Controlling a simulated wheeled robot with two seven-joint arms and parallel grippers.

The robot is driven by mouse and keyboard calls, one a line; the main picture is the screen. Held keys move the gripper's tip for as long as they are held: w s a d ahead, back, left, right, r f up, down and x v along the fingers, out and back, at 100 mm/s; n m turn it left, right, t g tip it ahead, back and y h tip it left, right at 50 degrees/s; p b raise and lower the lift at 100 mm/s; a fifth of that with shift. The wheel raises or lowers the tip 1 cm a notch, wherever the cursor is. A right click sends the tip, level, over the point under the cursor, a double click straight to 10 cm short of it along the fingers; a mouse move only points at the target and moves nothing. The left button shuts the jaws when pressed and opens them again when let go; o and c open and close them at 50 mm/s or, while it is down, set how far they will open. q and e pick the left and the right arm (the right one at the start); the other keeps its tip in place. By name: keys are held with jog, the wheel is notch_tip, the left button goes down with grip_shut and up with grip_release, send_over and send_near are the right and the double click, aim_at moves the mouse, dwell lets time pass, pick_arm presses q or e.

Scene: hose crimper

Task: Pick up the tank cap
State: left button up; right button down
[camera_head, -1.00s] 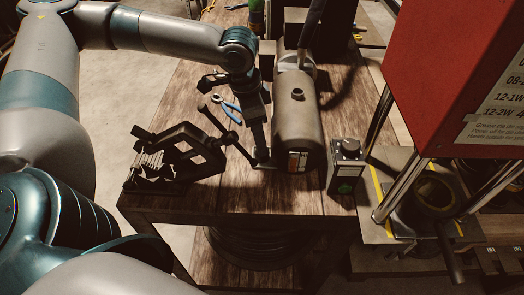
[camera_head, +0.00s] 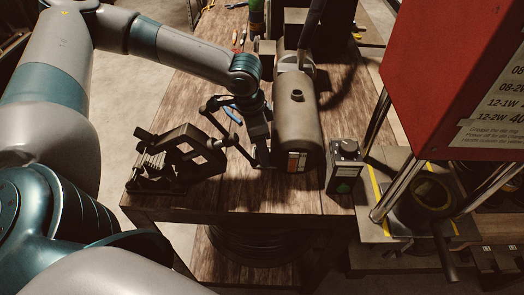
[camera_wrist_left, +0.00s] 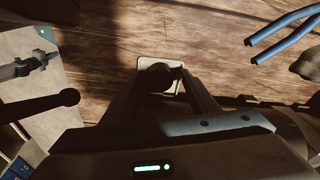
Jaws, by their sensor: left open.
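The grey tank (camera_head: 297,125) lies along the table with a dark open neck on top. A small dark round piece, seemingly the tank cap (camera_wrist_left: 157,76), lies over a pale square patch in the left wrist view. My left gripper (camera_head: 257,160) points down to the left of the tank, near its front end. In the left wrist view its open fingers (camera_wrist_left: 158,88) reach to either side of the dark round piece. I cannot tell whether they touch it. In the head view the cap is hidden by the gripper. My right gripper is not in view.
A black vise-like tool (camera_head: 175,158) stands left of my gripper. Blue-handled pliers (camera_wrist_left: 285,32) lie farther back. A black box with a knob (camera_head: 345,165) stands right of the tank. A red machine (camera_head: 455,80) on metal posts is at the right.

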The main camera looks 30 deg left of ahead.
pick_arm(q)
jog(key=c, duration=0.9)
jog(key=shift+c, duration=0.6)
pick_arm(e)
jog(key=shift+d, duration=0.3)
pick_arm(q)
jog(key=shift+r, duration=0.1)
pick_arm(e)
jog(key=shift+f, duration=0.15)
